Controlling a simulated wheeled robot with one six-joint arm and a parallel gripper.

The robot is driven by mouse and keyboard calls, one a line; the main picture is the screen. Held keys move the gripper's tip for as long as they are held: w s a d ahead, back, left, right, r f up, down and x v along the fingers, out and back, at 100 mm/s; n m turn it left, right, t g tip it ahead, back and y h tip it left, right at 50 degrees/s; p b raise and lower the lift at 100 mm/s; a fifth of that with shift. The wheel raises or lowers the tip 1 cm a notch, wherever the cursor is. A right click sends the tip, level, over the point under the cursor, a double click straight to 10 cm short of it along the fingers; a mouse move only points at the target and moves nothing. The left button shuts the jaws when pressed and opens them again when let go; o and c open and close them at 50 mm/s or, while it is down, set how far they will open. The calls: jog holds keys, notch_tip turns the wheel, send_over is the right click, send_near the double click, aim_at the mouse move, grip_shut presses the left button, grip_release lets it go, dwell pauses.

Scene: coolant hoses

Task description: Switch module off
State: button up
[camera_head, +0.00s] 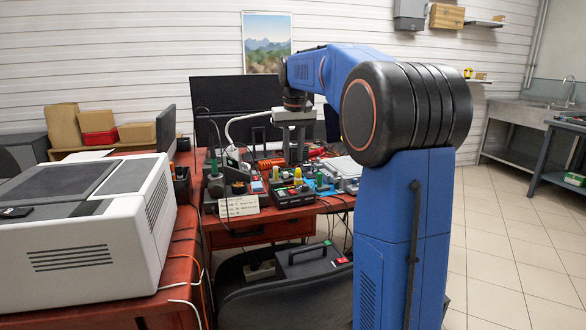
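I cannot tell for sure which unit is the module. A dark box with a yellow knob and small red and green parts (291,194) sits at the front of the red workbench (262,232). Another dark case with a handle (312,262) sits lower, under the bench front, with a green and a red spot on its right side. My gripper (293,150) points down over the back of the cluttered bench, behind these units. Its fingers are small and blend into the clutter, so their opening is unclear. No switch position is readable.
A large white machine (95,235) fills the left foreground. Loose cables (203,250) hang beside it. Tiled floor (500,250) is open at right.

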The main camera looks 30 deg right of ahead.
jog(key=shift+s+a+r, duration=0.1)
jog(key=shift+s+r, duration=0.1)
jog(key=shift+r, duration=1.2)
jog(key=shift+s+a+r, duration=0.1)
jog(key=shift+s+r, duration=0.05)
jog(key=shift+r, duration=1.2)
jog(key=shift+s, duration=0.1)
